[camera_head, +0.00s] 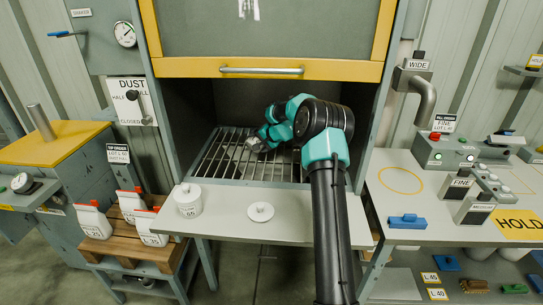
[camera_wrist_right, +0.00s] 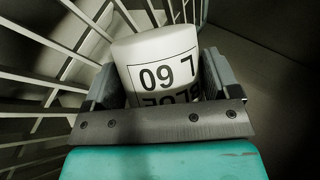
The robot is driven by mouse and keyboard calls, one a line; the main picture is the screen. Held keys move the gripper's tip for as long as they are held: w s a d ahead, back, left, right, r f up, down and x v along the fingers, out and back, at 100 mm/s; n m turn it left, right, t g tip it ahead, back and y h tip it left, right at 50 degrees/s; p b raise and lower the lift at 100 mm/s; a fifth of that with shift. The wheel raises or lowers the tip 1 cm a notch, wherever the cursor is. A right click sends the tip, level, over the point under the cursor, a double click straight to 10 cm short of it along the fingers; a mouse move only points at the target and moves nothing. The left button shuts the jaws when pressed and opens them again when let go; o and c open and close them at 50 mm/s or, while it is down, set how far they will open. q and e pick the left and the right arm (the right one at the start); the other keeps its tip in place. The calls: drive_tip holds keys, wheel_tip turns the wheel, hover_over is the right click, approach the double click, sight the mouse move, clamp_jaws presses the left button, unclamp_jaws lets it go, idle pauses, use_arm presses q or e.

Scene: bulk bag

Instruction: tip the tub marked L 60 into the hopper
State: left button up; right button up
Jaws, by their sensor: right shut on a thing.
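My right gripper (camera_head: 256,144) reaches into the hopper, above its slatted grate (camera_head: 222,160). In the right wrist view the gripper (camera_wrist_right: 160,95) is shut on a white tub (camera_wrist_right: 158,50), with one jaw on each side. The tub's label reads L 60 upside down in that view, with a second line partly cut off by the gripper. The grate bars show beside and behind the tub. In the head view I cannot make the tub out behind the gripper. My left gripper is not in view.
A white lid (camera_head: 260,212) with a knob lies on the front shelf (camera_head: 300,228). Another white tub (camera_head: 188,205), seemingly marked 65, stands left of it. White bags (camera_head: 93,222) sit on a pallet at left. A raised yellow-framed door (camera_head: 270,68) hangs above the opening.

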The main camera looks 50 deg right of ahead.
drive_tip(key=shift+d+r+m+y, duration=0.3)
drive_tip(key=shift+r+m+y, duration=0.3)
drive_tip(key=shift+y, duration=0.1)
idle(0.3)
drive_tip(key=shift+d+r+m+y, duration=0.5)
drive_tip(key=shift+m+y, duration=0.1)
drive_tip(key=shift+y, duration=0.2)
drive_tip(key=shift+s+d+r+m+t+y, duration=0.1)
drive_tip(key=shift+d+r+m+t+y, duration=0.25)
drive_tip(key=shift+d+m+t+y, duration=0.35)
drive_tip(key=shift+a, duration=0.2)
